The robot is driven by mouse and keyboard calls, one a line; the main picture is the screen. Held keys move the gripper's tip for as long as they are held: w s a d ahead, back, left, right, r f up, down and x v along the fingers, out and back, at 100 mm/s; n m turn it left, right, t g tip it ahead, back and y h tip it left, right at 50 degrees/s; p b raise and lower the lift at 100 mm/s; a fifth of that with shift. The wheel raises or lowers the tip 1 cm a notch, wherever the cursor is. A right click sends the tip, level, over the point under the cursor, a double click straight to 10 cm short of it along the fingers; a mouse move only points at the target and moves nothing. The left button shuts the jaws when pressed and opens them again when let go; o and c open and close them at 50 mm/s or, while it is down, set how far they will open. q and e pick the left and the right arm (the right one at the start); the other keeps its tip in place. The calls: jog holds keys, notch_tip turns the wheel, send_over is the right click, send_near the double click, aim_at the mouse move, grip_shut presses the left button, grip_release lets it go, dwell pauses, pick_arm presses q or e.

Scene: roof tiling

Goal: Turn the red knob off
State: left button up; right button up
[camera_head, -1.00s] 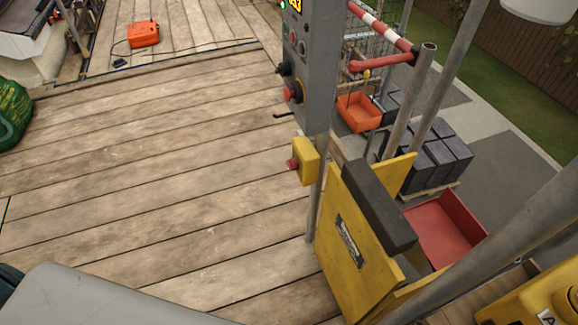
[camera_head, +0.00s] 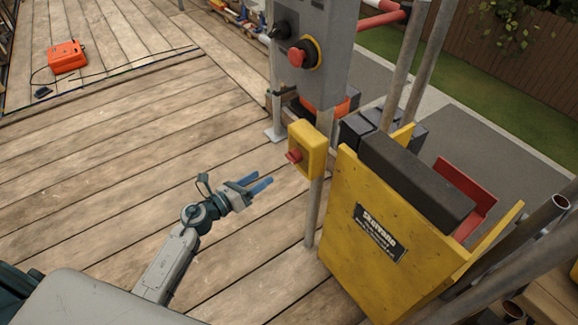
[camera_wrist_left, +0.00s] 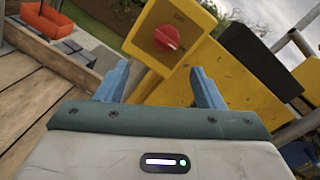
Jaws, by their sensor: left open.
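The red knob (camera_head: 293,156) sits on the face of a small yellow box (camera_head: 309,148) fixed to a grey post. In the left wrist view the red knob (camera_wrist_left: 166,38) is a round dial with a raised grip, with small markings above and below it. My left gripper (camera_head: 267,183) is open and empty, a short way left of and below the knob in the head view. In the left wrist view its blue fingertips (camera_wrist_left: 157,80) are apart, with the yellow box beyond and between them. My right gripper is not in view.
A grey control panel (camera_head: 345,45) above carries another red knob (camera_head: 297,57) on a yellow ring and a black knob. A yellow hoist bin (camera_head: 375,235) with a dark block (camera_head: 415,180) stands right of the post. Wooden decking (camera_head: 110,165) on the left is mostly clear.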

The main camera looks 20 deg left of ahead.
aim_at(289, 160)
pick_arm(q)
jog(key=shift+m, duration=0.4)
jog(key=x, duration=0.3)
jog(key=p+x, duration=0.1)
jog(key=x, duration=0.6)
jog(key=shift+s+d+r, duration=0.25)
jog(key=shift+r, duration=0.15)
jog(key=shift+w+d+p, duration=0.3)
jog(key=shift+w+d, duration=0.05)
jog(key=shift+w, duration=0.25)
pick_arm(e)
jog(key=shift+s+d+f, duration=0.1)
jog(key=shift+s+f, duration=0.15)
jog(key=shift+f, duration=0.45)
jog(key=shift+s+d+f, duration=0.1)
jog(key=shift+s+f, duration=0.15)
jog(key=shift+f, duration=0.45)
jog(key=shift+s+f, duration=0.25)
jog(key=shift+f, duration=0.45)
pick_arm(q)
jog(key=c, duration=0.9)
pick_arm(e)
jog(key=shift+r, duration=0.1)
